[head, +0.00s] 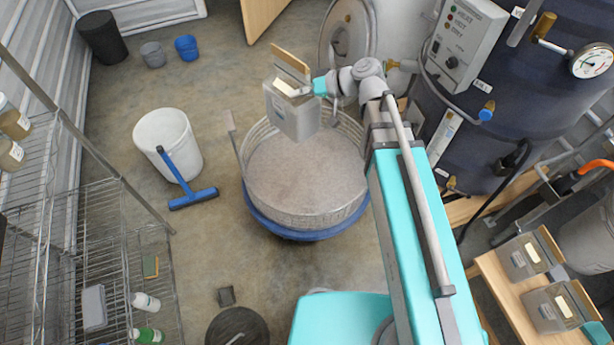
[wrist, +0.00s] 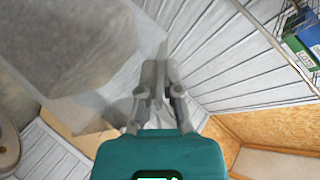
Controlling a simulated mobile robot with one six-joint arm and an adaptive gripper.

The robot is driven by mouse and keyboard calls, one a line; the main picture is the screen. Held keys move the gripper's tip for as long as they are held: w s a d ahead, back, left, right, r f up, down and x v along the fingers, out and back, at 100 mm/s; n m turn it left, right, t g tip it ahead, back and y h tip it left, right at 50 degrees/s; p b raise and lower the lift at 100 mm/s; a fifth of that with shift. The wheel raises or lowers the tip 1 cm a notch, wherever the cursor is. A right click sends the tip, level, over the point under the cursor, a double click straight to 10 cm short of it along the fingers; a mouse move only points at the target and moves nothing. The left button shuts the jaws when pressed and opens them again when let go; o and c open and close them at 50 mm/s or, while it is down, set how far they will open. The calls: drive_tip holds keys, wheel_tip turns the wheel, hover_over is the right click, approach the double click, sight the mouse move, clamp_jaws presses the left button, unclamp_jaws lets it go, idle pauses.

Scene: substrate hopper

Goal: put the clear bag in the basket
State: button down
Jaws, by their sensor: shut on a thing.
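The clear bag (head: 292,118) is grey and see-through, with a brown top edge and a pale label. My gripper (head: 309,90) is shut on its upper part and holds it up in the head view. The bag overlaps the far side of a round mesh basket (head: 300,219) in the picture; its exact height above it is hard to tell. The basket has a blue base and a grey-brown fill. In the wrist view my gripper's fingers (wrist: 155,85) are close together, and a large translucent grey surface, likely the bag (wrist: 85,55), fills the upper left.
A white bucket (head: 165,128) and a blue squeegee (head: 185,185) are left of the basket. Two similar bags (head: 530,255) stand on a wooden bench at right. A dark tank (head: 520,110) stands behind my arm. A wire rack (head: 100,225) is at left.

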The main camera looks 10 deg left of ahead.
wheel_tip(320, 180, down, 42)
drive_tip(key=a+b, duration=0.1)
drive_tip(key=b, duration=4)
drive_tip(key=shift+s+a, duration=0.15)
drive_tip(key=shift+s, duration=0.25)
drive_tip(key=shift+r, duration=0.1)
drive_tip(key=shift+w, duration=0.1)
drive_tip(key=w+a+f+b, duration=0.6)
drive_tip(key=w+f+b, duration=0.3)
drive_tip(key=w, duration=0.2)
drive_tip(key=shift+a, duration=0.35)
drive_tip(key=shift+w+f, duration=0.1)
drive_tip(key=shift+w, duration=0.05)
drive_tip(key=shift+w+a+f+b, duration=0.1)
drive_tip(key=shift+w+f+b, duration=0.05)
drive_tip(key=shift+f+b, duration=0.85)
drive_tip(key=shift+w+a+f+b, duration=0.1)
drive_tip(key=shift+w+f+b, duration=0.05)
drive_tip(key=shift+f+b, duration=0.85)
drive_tip(key=shift+r, duration=0.1)
